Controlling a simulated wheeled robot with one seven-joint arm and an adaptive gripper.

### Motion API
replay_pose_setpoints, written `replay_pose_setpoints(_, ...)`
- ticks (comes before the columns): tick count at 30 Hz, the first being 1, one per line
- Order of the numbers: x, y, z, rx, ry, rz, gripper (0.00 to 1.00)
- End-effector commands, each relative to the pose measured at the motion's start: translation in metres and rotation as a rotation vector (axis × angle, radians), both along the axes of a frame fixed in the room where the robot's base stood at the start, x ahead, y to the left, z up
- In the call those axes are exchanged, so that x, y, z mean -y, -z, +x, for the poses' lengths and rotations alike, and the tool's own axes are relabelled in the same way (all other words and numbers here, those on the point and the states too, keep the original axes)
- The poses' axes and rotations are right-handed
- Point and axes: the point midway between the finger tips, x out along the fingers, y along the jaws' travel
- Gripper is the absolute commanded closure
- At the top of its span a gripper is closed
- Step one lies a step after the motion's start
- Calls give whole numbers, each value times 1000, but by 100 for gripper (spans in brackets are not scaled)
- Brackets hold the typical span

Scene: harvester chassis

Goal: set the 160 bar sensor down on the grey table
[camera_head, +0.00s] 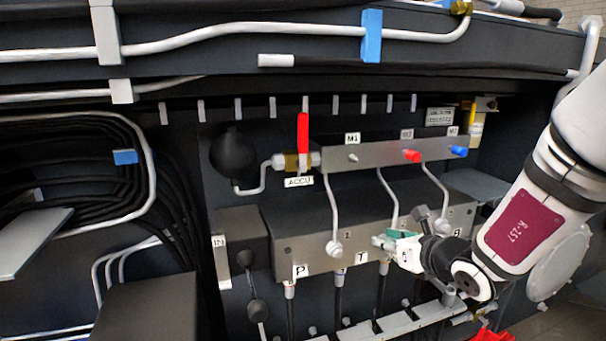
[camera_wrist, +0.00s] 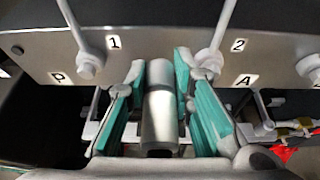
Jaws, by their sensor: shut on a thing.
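My gripper (camera_head: 395,243), with teal finger pads, is in front of the valve block, near its lower right part. In the wrist view my gripper (camera_wrist: 158,78) is shut on a plain silver metal cylinder (camera_wrist: 160,115), which I take to be the 160 bar sensor; no label on it shows. In the head view the held piece is hidden or too small to make out. I cannot tell for certain which surface is the grey table; a light grey flat plate (camera_head: 30,240) shows at the left edge.
The valve block (camera_head: 325,225) has pipes and hoses close to my gripper. Above are a red-capped fitting (camera_head: 411,156), a blue-capped fitting (camera_head: 458,151) and a bare stub (camera_head: 353,157) under M1. A red-handled valve (camera_head: 303,135) stands left of them. A red object (camera_head: 492,335) lies at bottom right.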

Motion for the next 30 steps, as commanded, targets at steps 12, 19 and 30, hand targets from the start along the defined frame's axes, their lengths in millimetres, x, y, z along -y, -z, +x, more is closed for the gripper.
replay_pose_setpoints(12,5,31,6,2,29,0,100)
replay_pose_setpoints(19,5,37,5,0,28,1,100)
replay_pose_setpoints(30,5,89,-10,0,28,0,100)
